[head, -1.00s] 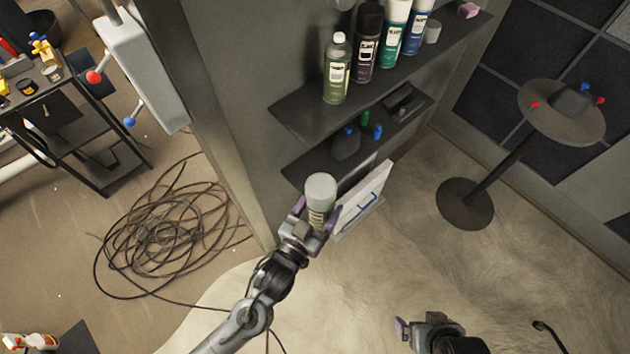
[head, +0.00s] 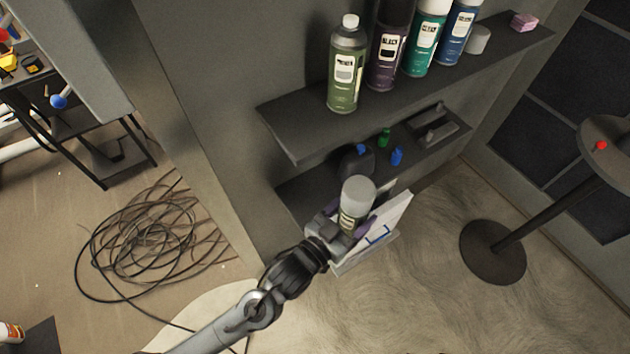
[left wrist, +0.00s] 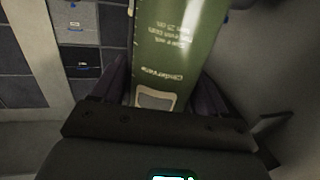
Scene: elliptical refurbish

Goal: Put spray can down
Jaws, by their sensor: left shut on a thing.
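My left gripper (head: 345,227) is shut on a spray can (head: 355,203) with a grey cap and a labelled body. The can is roughly upright, in front of the shelves and below the upper shelf's level. In the left wrist view the can (left wrist: 178,50) shows as a green body with pale print between the two dark fingers (left wrist: 165,88). Its ends are out of that view. The upper shelf (head: 300,135) holds a green bottle (head: 347,75) and several cans, such as a dark one (head: 391,50). My right gripper is not in view.
A white box-like thing (head: 395,225) is just behind the gripper. A round-based stand (head: 493,252) is at right. Coiled cable (head: 140,240) lies on the floor at left.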

